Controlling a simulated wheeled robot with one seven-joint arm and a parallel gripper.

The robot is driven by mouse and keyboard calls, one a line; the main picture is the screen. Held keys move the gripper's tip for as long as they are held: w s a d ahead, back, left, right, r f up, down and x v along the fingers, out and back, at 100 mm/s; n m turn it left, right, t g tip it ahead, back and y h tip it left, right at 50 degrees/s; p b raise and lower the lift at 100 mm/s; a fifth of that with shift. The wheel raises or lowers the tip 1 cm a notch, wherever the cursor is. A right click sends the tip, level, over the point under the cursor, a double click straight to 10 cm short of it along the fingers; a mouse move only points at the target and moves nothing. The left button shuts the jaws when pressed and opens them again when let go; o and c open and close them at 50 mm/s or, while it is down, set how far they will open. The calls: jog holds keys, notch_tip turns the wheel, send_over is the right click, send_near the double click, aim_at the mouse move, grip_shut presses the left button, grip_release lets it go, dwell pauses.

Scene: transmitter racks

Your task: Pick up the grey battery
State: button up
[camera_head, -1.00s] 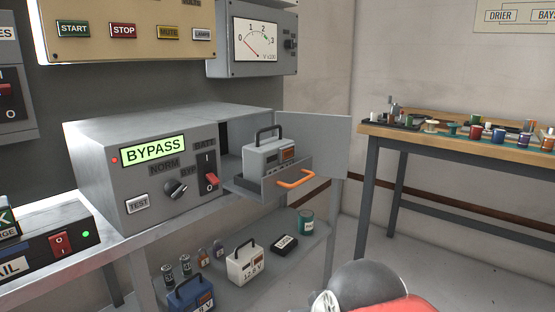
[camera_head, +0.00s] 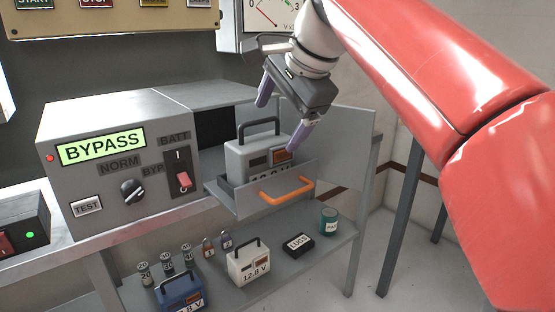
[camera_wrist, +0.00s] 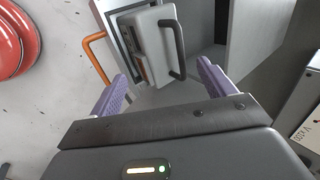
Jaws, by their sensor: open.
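The grey battery (camera_head: 250,160) stands upright in the pulled-out drawer (camera_head: 228,201) of the grey bypass unit. Its dark carry handle (camera_head: 259,126) is raised on top. The drawer front hides the lower part of its label. My gripper (camera_head: 280,119) is open and empty, just above the battery's right side, tilted, with its two purple fingers pointing down. The wrist view also shows the battery (camera_wrist: 150,42) and its handle ahead of my open gripper (camera_wrist: 160,80), with no visible grip on either.
The drawer has an orange handle (camera_head: 287,193). A grey panel (camera_head: 350,150) stands right behind the drawer. On the shelf below are a white battery (camera_head: 248,265), a blue battery (camera_head: 181,291), a black lugs box (camera_head: 298,244) and a green pot (camera_head: 328,221).

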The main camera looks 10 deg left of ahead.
aim_at(265, 141)
jog(key=x, duration=0.3)
jog(key=b+x, duration=0.1)
jog(key=x, duration=0.3)
jog(key=shift+s+b, duration=0.25)
jog(key=shift+b, duration=0.05)
jog(key=shift+r, duration=0.1)
jog(key=c, duration=1.1)
jog(key=shift+r, duration=0.1)
jog(key=shift+c, duration=1.2)
jog(key=shift+r, duration=0.15)
